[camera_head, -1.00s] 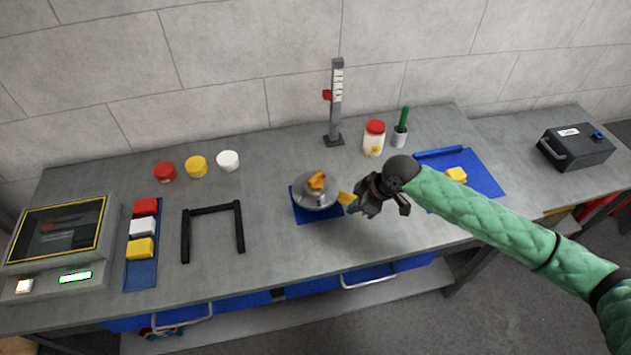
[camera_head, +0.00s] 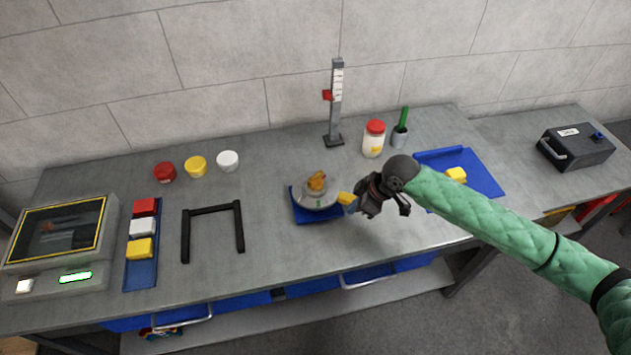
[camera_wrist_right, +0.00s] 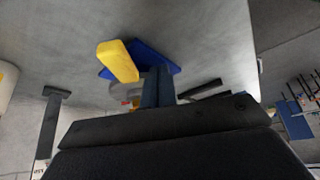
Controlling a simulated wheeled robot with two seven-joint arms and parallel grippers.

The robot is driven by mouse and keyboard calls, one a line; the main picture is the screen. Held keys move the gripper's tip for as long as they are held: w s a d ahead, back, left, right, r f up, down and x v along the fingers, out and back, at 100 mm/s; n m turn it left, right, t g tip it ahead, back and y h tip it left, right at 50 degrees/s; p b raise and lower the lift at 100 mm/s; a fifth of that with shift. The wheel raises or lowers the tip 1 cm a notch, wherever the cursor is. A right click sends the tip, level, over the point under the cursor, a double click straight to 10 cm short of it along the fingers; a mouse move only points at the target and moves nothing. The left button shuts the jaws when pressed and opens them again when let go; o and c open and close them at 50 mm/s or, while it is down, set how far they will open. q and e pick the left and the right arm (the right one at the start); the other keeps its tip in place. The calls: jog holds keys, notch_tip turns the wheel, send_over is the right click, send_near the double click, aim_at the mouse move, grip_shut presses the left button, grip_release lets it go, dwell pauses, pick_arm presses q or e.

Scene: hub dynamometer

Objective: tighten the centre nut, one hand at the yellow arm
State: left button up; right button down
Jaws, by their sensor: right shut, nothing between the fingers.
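The grey round hub (camera_head: 328,200) sits on a blue base (camera_head: 318,219) at the middle of the bench. The orange-yellow centre nut (camera_head: 316,180) stands on top of the hub. The yellow arm (camera_head: 346,198) sticks out from the hub's right side; in the right wrist view its yellow bar (camera_wrist_right: 118,62) shows large. My right gripper (camera_head: 354,206) is shut and empty, close beside the yellow arm's end. Its fingers (camera_wrist_right: 158,86) are together just right of the bar; I cannot tell whether they touch it. My left gripper is out of view.
A black frame (camera_head: 212,209) lies left of the hub. A blue tray (camera_head: 485,180) is at right, a screen unit (camera_head: 55,232) at far left.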

aim_at(345, 227)
jog(key=shift+f, duration=0.1)
dwell(0.3)
jog(key=shift+f, duration=4.05)
jog(key=shift+r, duration=0.3)
jog(key=shift+r, duration=0.6)
jog(key=shift+w+d, duration=0.2)
jog(key=shift+w, duration=0.4)
jog(key=shift+w+d, duration=0.2)
jog(key=shift+w, duration=0.4)
jog(key=shift+s+a, duration=0.1)
jog(key=shift+s, duration=0.25)
